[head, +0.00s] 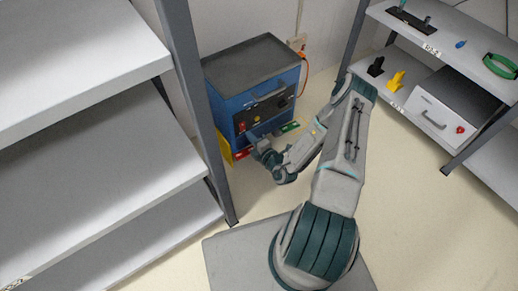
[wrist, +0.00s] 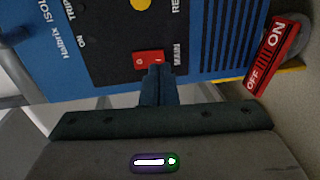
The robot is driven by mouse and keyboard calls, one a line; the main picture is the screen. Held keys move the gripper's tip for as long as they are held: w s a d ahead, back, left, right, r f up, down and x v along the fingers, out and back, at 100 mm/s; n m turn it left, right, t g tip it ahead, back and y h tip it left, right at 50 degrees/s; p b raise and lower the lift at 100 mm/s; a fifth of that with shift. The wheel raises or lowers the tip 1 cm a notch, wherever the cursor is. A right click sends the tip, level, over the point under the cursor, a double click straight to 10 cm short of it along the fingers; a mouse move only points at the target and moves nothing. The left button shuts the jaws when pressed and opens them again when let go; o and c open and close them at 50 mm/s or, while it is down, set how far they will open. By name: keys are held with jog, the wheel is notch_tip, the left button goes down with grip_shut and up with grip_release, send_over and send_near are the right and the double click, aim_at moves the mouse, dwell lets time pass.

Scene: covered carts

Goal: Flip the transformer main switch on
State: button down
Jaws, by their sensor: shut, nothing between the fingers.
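The transformer (head: 225,104) is a blue box with a dark grey top and a black front panel, standing on the floor against the wall. In the wrist view its blue front (wrist: 210,60) fills the upper part. The red rocker switch (wrist: 149,58), labelled MAIN, sits on the black panel. My gripper (wrist: 160,74) is shut and empty, its fingertips right at the switch and covering part of its lower edge. I cannot tell whether they touch it, nor which way the rocker is set. In the head view my gripper (head: 251,138) is low before the transformer's front.
A red OFF/ON tag (wrist: 271,55) is beside the panel. A yellow knob (wrist: 140,4) is on the panel. A grey shelf post (head: 195,90) stands close left of the transformer. Shelves with a white drawer box (head: 445,110) are at right.

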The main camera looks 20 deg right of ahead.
aim_at(243, 127)
jog(key=shift+b+x, duration=0.3)
jog(key=shift+x, duration=0.9)
jog(key=shift+w+f, duration=0.15)
